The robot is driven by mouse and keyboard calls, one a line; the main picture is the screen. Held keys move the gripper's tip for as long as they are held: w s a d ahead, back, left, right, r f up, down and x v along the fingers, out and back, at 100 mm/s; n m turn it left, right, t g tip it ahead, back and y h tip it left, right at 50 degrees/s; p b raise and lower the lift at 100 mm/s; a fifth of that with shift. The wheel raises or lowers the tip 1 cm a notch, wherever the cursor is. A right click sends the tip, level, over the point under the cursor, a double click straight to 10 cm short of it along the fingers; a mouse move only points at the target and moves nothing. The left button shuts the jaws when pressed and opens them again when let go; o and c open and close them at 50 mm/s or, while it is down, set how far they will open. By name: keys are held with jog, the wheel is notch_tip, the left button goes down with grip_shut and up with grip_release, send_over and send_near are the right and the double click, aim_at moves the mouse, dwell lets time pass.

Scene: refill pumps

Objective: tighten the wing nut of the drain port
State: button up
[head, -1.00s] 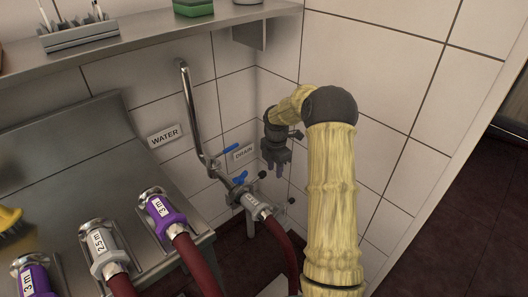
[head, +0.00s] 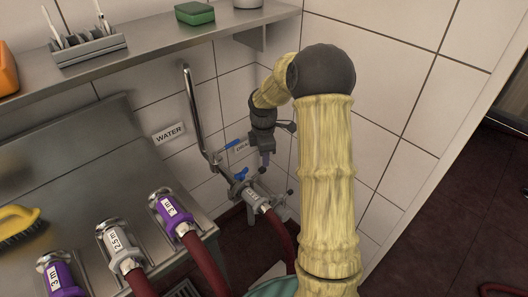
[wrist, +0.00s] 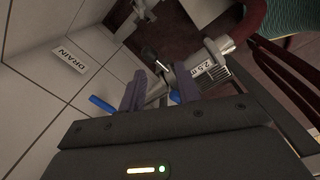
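The drain port is on the pipe beside the DRAIN sign (wrist: 70,60). A grey hose coupling (head: 257,199) labelled 2.5 m is joined to it, and it also shows in the wrist view (wrist: 212,68). A blue winged piece (head: 240,174) at this joint looks like the wing nut. In the wrist view, a bit of blue (wrist: 175,97) shows beside the right finger, mostly hidden. My gripper (head: 265,163) is just above and right of the joint, pointing down. In the wrist view, its fingers (wrist: 160,90) are apart, with nothing clearly held between them.
A blue valve lever (wrist: 101,104) sits left of my fingers. A black ball-ended rod (wrist: 147,53) stands beyond them. A red hose (head: 280,238) hangs from the coupling. The tiled corner wall is close behind. Several other couplings lie on the steel counter (head: 80,155) to the left.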

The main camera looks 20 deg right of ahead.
jog(key=s+a+r+m, duration=0.2)
jog(key=s+a+m, duration=0.1)
jog(key=s+m, duration=0.2)
jog(key=s+a+r+m+t, duration=0.1)
jog(key=s+a+r+m, duration=0.1)
jog(key=s+m, duration=0.3)
jog(key=s+a+r+m+t, duration=0.1)
jog(key=s+a+m, duration=0.4)
jog(key=s, duration=0.6)
jog(key=shift+s+r+m, duration=0.3)
jog(key=shift+r+m, duration=0.1)
jog(key=shift+m, duration=0.2)
jog(key=shift+d, duration=0.1)
